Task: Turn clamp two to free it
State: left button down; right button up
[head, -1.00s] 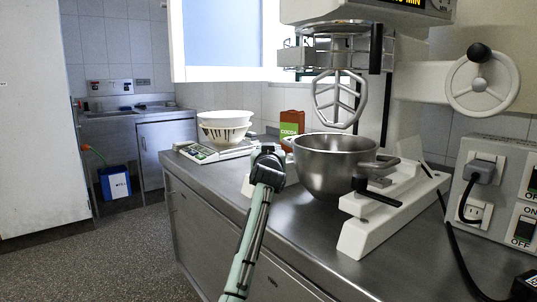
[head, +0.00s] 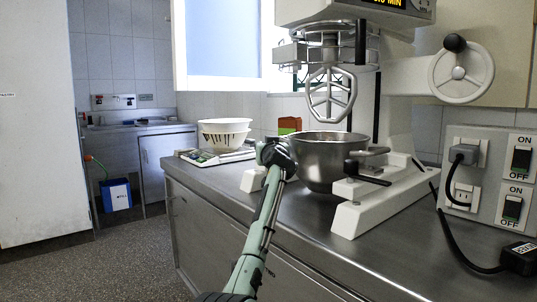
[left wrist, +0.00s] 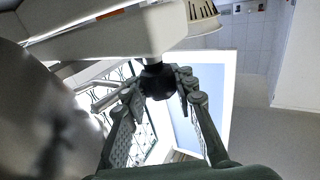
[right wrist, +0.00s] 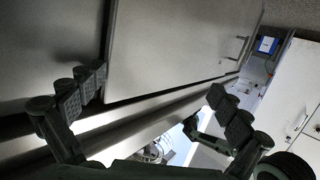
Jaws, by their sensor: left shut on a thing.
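The steel mixing bowl (head: 325,160) sits between the two white support arms (head: 385,200) of the mixer. A black clamp handle (head: 362,172) lies on the right support arm, free of any gripper. My left gripper (head: 274,154) is at the bowl's left side and covers the clamp there in the head view. In the left wrist view my left gripper (left wrist: 160,88) is shut on a black clamp knob (left wrist: 157,80) beside a white support arm (left wrist: 120,35). My right gripper (right wrist: 158,95) is open and empty, near the steel cabinet front. I cannot tell which clamp is numbered two.
The handwheel (head: 461,70), switch panel (head: 490,165) and black cable are on the right.

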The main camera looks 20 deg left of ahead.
pick_arm(q)
jog(key=shift+s+a+f+b, duration=0.15)
jog(key=shift+f+b, duration=0.25)
jog(key=shift+f, duration=0.05)
pick_arm(e)
jog(key=a+r+t+y, duration=0.1)
jog(key=r, duration=0.2)
jog(key=s+a+r+t, duration=0.1)
jog(key=a+r, duration=0.1)
jog(key=r, duration=0.1)
jog(key=a+r+t+y, duration=0.1)
jog(key=r, duration=0.1)
jog(key=shift+s+a+r+n+y, duration=0.3)
jog(key=shift+a+r+n, duration=0.1)
jog(key=c, duration=0.4)
pick_arm(q)
jog(key=shift+r, duration=0.15)
pick_arm(e)
jog(key=shift+o, duration=0.2)
jog(key=shift+s+r+t, duration=0.3)
jog(key=shift+s+r, duration=0.05)
jog(key=shift+r, duration=0.25)
pick_arm(q)
jog(key=c, duration=1.2)
grip_release()
jog(key=shift+r, duration=0.2)
jog(key=shift+s+d, duration=0.1)
jog(key=shift+d, duration=0.1)
pick_arm(e)
jog(key=shift+f, duration=0.1)
